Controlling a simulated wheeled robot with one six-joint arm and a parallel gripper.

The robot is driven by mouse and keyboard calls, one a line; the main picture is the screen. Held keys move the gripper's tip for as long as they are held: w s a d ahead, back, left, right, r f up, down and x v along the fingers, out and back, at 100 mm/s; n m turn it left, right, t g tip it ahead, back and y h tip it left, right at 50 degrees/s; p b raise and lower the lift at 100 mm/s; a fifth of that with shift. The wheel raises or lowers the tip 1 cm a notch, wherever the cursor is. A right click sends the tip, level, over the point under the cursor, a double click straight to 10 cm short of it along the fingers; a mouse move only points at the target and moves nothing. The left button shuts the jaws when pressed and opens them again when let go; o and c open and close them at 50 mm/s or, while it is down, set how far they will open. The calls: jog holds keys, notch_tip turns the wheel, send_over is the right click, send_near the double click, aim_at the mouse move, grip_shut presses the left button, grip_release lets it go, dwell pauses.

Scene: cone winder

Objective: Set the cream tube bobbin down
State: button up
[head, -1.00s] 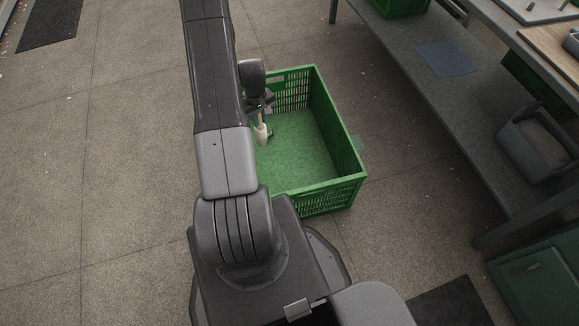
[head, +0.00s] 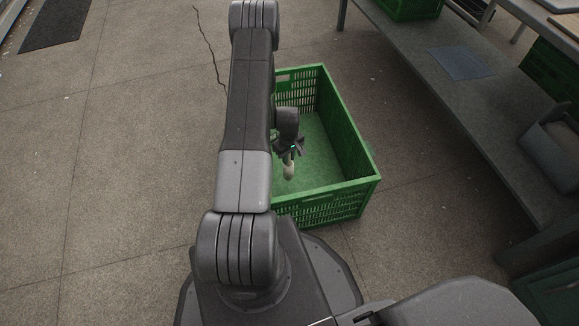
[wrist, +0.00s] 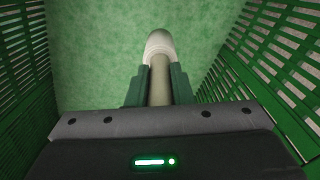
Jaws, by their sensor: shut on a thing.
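The cream tube bobbin (head: 288,172) is in my gripper (head: 290,156), inside the green crate (head: 345,200) in the head view. In the wrist view the bobbin (wrist: 160,48) points away from the camera, its narrower shaft between the two green fingers of my gripper (wrist: 158,85). The fingers are shut on it. The crate's mottled green floor (wrist: 95,50) lies beyond the bobbin, and slatted walls rise on both sides. I cannot tell whether the bobbin's far end touches the floor. My arm hides the crate's left side in the head view.
The visible crate floor is empty around the bobbin. A grey bench shelf (head: 455,100) stands to the right, with a blue sheet (head: 461,63) and a grey bin (head: 555,145). Another green crate (head: 408,8) is at the top. Open floor (head: 120,160) lies left.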

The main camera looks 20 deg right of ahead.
aim_at(288, 165)
jog(key=shift+f+b, duration=0.6)
jog(key=shift+f, duration=2.05)
jog(key=shift+f, duration=0.2)
jog(key=o, duration=0.9)
jog(key=shift+r, duration=0.2)
notch_tip(288, 165, up, 12)
jog(key=p, duration=0.3)
jog(key=shift+p, duration=0.35)
